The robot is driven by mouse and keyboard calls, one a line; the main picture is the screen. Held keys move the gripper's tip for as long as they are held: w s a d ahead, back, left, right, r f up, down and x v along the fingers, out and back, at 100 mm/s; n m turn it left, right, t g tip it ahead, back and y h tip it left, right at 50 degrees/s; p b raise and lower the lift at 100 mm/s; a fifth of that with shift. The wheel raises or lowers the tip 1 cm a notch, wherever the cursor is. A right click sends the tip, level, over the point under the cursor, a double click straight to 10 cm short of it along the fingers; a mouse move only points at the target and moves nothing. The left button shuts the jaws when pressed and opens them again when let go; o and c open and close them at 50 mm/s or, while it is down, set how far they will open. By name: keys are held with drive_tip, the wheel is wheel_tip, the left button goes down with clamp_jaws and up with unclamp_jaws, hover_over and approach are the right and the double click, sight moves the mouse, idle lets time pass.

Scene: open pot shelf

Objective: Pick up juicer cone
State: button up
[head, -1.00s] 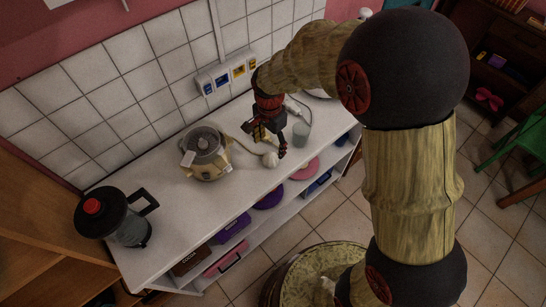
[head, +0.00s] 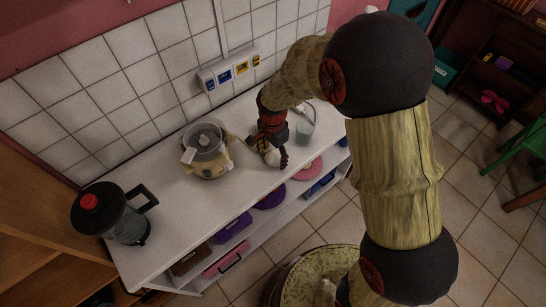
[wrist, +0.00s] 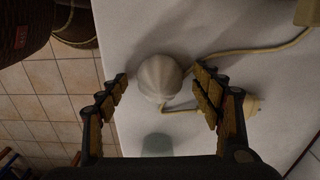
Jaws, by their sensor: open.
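The juicer cone (wrist: 160,74), a pale ribbed dome, stands on the white counter in the wrist view. It lies between the fingertips of my gripper (wrist: 160,82), with a visible gap on each side. My gripper is open, one finger to the left of the cone and one to the right. In the head view my gripper (head: 270,154) is low over the counter near its front edge, and the cone (head: 272,158) shows only partly between the fingers. I cannot tell the exact height of the fingertips relative to the cone.
A yellow kitchen appliance (head: 207,165) stands left of my gripper, and a blender (head: 122,216) farther left. A greenish cup (head: 304,135) stands just right of my gripper. A cord (wrist: 265,48) runs beside the cone. The tiled wall (head: 150,90) bounds the counter (head: 180,225) behind.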

drive_tip(key=shift+c, duration=0.8)
drive_tip(key=c, duration=1.1)
drive_tip(key=shift+r, duration=0.1)
